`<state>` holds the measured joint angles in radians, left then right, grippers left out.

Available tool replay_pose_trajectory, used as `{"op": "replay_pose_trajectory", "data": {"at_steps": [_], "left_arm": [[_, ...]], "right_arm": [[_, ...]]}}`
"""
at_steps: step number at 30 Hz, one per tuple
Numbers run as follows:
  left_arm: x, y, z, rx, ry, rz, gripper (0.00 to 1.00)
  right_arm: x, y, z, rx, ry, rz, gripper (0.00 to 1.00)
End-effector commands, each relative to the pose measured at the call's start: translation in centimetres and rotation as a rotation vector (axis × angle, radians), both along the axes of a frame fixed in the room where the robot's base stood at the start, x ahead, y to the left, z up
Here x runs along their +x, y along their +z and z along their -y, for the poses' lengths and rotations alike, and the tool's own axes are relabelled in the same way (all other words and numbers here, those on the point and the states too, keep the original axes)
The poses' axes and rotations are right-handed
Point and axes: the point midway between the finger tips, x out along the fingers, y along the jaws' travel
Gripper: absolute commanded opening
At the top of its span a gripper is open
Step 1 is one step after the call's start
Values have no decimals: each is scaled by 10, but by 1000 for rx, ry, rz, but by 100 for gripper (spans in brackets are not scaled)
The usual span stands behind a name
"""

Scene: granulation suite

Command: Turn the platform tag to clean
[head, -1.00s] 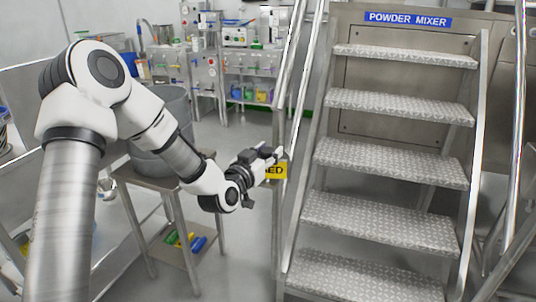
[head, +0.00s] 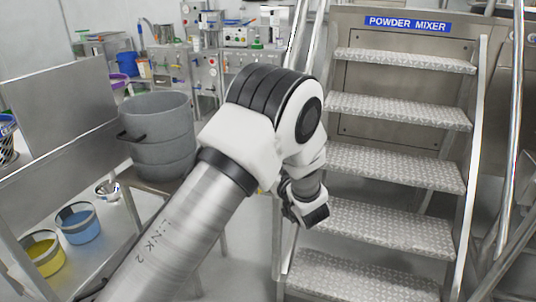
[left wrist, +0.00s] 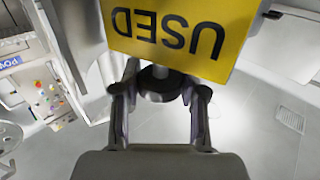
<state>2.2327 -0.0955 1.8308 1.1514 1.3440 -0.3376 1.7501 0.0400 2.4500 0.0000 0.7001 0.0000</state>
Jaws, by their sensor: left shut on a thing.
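The platform tag (left wrist: 180,32) is a yellow plate with the word USED in black. It fills the top of the left wrist view, its lettering upside down there. My left gripper (left wrist: 162,82) is shut on the tag, with a dark round piece between its fingers just below the yellow face. In the head view my left arm covers the tag almost fully, and the fingers are hidden too. My right gripper is in neither view.
Metal steps (head: 390,168) with a handrail (head: 476,150) rise to the powder mixer sign (head: 408,22). Left of my arm, a grey tub (head: 160,130) stands on a small table. Blue (head: 78,222) and yellow (head: 42,252) buckets stand lower left.

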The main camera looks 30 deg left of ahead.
Motion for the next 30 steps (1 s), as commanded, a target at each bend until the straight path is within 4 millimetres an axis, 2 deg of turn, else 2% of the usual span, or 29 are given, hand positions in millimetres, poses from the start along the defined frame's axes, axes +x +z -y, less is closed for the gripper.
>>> {"op": "replay_pose_trajectory", "data": {"at_steps": [1,3,15,30], "left_arm": [[2,4,1,1,38,3,7],[2,4,1,0,99,4,7],[0,2,-1,0,337,2,7],[0,2,-1,2,386,3,7]], "right_arm": [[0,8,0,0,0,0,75],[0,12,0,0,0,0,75],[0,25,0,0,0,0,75],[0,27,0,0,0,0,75]]}}
